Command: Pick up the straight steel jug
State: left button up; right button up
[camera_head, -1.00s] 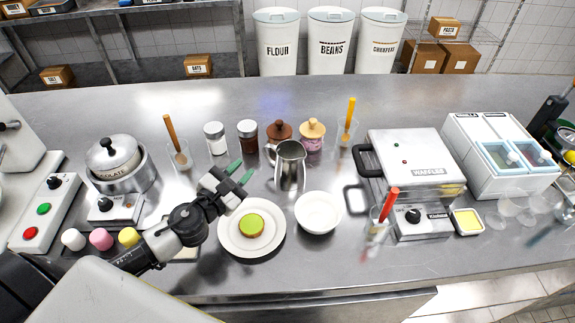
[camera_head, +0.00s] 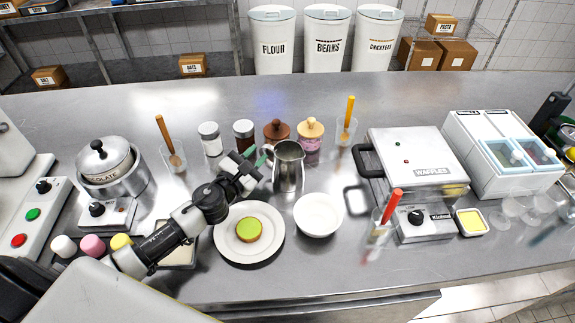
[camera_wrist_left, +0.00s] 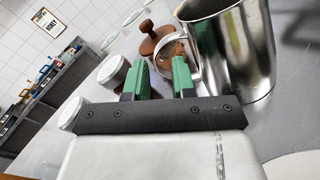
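The straight steel jug (camera_head: 289,166) stands upright on the steel counter, behind the white bowl, with its handle on the left side. My left gripper (camera_head: 262,162) is just left of the jug at its handle. In the left wrist view the jug (camera_wrist_left: 236,45) fills the upper right, and its handle (camera_wrist_left: 193,68) curves close to the fingertips. The green fingers of my left gripper (camera_wrist_left: 158,78) stand apart, with a gap between them. One finger overlaps the handle in the picture; I cannot tell whether it touches. My right gripper is not clearly visible.
A plate (camera_head: 228,252) with a green-topped item lies in front of my left gripper. A white bowl (camera_head: 318,214) stands in front of the jug. Lidded jars (camera_head: 310,134) stand close behind it. A waffle maker (camera_head: 415,160) is to the right.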

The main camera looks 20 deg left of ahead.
aim_at(263, 147)
pick_arm(q)
jog(key=w, duration=0.3)
jog(key=shift+w+d, duration=0.3)
jog(key=shift+w, duration=0.1)
jog(key=shift+s, duration=0.1)
grip_shut()
jog(key=shift+r+p, duration=0.15)
jog(key=shift+p, duration=0.15)
jog(key=shift+r+p, duration=0.55)
jog(key=shift+r, duration=0.65)
notch_tip(263, 147, up, 2)
jog(key=shift+p, duration=0.4)
jog(key=s+d+r+p, duration=0.1)
jog(key=d+r, duration=0.5)
jog(key=d, duration=0.5)
jog(key=shift+d+r, duration=0.2)
jog(key=shift+d, duration=0.05)
